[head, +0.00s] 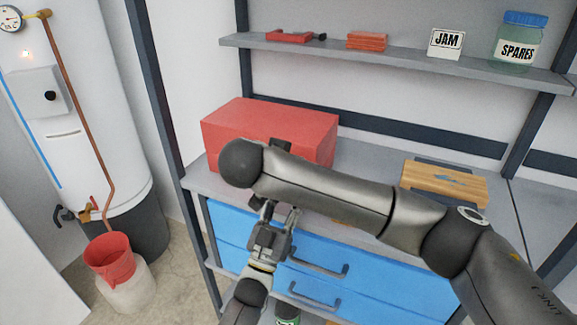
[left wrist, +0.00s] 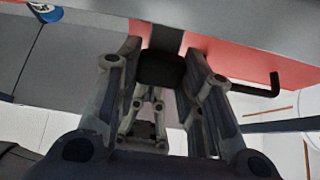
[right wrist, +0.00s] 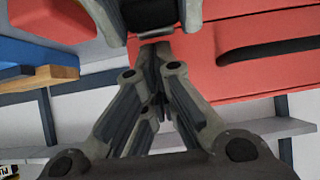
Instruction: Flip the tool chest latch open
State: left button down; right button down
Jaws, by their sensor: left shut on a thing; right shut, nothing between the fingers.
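The red tool chest (head: 265,130) stands on the shelf, its front partly hidden by my right arm. The black latch (left wrist: 160,68) sits between the fingers of my left gripper (head: 277,210), which is shut on it from below. The latch (right wrist: 150,12) also shows at the top edge of the right wrist view, with left gripper fingers on both sides. My right gripper (right wrist: 153,47) is shut and empty, its tips close to the chest front by the latch; I cannot tell whether they touch. In the head view it is hidden behind its own arm.
Blue drawers with dark handles (head: 318,262) lie below the shelf. A wooden block (head: 440,185) lies to the right. The upper shelf (head: 390,62) holds a jar (head: 519,42) and small items.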

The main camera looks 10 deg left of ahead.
pick_arm(q)
jog(key=shift+f, duration=0.1)
pick_arm(e)
jog(key=shift+s+a+f, duration=0.25)
jog(key=shift+s+f, duration=0.3)
jog(key=shift+s, duration=0.1)
pick_arm(q)
jog(key=c, duration=1)
grip_release()
jog(key=shift+o, duration=0.2)
pick_arm(e)
jog(key=shift+w, duration=0.1)
jog(key=shift+r, duration=0.1)
